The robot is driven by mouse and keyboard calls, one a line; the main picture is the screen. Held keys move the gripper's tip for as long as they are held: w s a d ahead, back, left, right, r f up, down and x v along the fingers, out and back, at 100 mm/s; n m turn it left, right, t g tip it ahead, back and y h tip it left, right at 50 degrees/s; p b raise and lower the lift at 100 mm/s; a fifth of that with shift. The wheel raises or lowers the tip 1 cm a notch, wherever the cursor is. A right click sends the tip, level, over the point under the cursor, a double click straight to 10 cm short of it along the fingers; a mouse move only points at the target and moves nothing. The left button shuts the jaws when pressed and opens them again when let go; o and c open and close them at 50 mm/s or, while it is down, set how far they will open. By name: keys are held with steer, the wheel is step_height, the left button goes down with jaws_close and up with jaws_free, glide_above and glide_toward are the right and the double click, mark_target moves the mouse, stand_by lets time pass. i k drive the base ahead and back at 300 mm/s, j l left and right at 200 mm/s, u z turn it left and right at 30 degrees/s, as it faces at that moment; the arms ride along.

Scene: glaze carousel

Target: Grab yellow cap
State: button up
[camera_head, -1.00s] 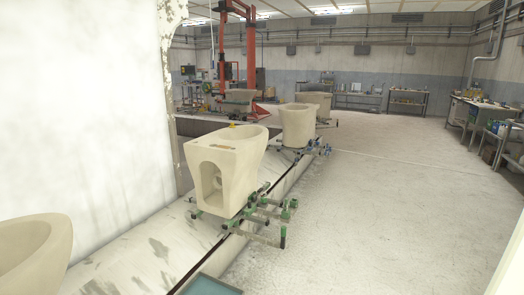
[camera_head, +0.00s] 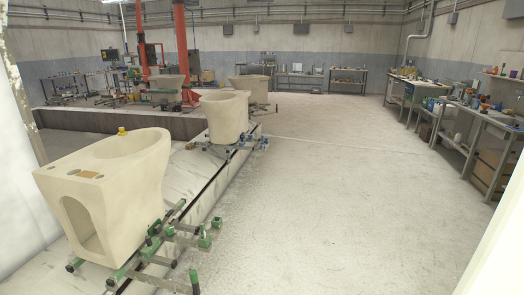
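A small yellow cap (camera_head: 122,131) sits on the top rim of the nearest cream toilet bowl (camera_head: 140,190), at the left of the head view. The bowl stands on a green-and-grey wheeled carrier (camera_head: 150,250) on the carousel ledge. My gripper is not in view, so its state and its distance from the cap do not show.
More bowls stand on carriers along the ledge, one (camera_head: 224,115) behind the nearest. Workbenches (camera_head: 470,125) loaded with items line the right wall. The pale floor (camera_head: 320,200) between is clear. A white panel (camera_head: 18,160) stands at the left edge.

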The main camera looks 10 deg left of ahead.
mark_target(122, 129)
steer(key=i+u, duration=0.1)
steer(key=i, duration=0.45)
steer(key=i+l+u, duration=0.15)
steer(key=i, duration=0.45)
steer(key=i+l+u, duration=0.1)
steer(key=i, duration=0.45)
